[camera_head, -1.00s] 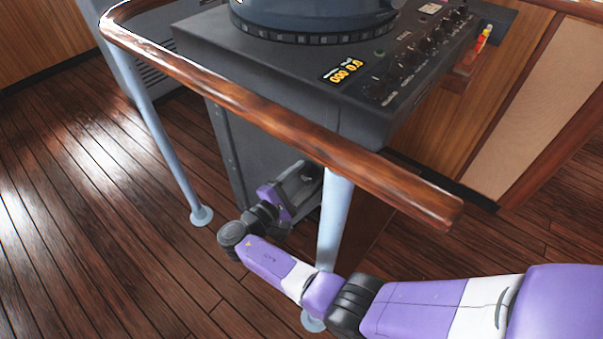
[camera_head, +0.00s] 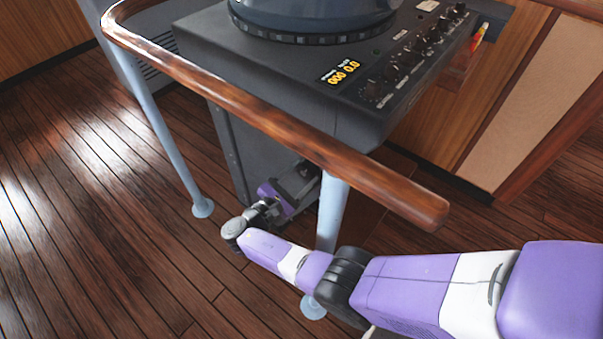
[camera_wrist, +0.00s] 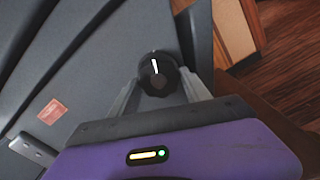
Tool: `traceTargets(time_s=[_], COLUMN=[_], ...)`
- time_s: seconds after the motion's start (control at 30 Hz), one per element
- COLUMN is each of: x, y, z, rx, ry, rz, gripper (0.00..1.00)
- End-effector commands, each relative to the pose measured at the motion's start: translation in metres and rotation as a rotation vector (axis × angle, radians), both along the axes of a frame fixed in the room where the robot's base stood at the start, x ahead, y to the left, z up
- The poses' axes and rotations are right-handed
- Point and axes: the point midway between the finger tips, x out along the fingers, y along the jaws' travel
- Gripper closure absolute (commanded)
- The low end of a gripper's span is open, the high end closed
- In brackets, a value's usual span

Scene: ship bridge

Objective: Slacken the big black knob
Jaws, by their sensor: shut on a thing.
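The big black knob (camera_wrist: 158,76) shows in the wrist view, with a white pointer line running up its face. It sits on the dark grey console side (camera_wrist: 105,45). My gripper (camera_wrist: 160,90) is shut on the knob, with one grey finger on each side of it. In the head view my gripper (camera_head: 305,178) reaches under the wooden rail to the lower part of the console (camera_head: 235,150). The knob is hidden there behind my gripper, the rail and the post.
A wooden handrail (camera_head: 270,120) on pale blue posts (camera_head: 330,220) runs in front of the console, close above my arm. Small knobs (camera_head: 410,55) and a lit display (camera_head: 341,73) are on the console top. Open plank floor (camera_head: 100,230) lies to the left.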

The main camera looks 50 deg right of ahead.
Motion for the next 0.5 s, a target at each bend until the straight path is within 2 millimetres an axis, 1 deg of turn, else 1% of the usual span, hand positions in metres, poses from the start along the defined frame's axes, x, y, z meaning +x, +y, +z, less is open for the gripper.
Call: traceTargets(time_s=[0.4,0.43,0.5], x=[0.0,0.0,0.0], y=[0.0009,0.0009,0.0008], z=[-0.0019,-0.0019,-0.0018], rx=[0.003,0.003,0.003], ry=[0.01,0.01,0.01], rz=[0.003,0.003,0.003], gripper=[0.85,0.43,0.29])
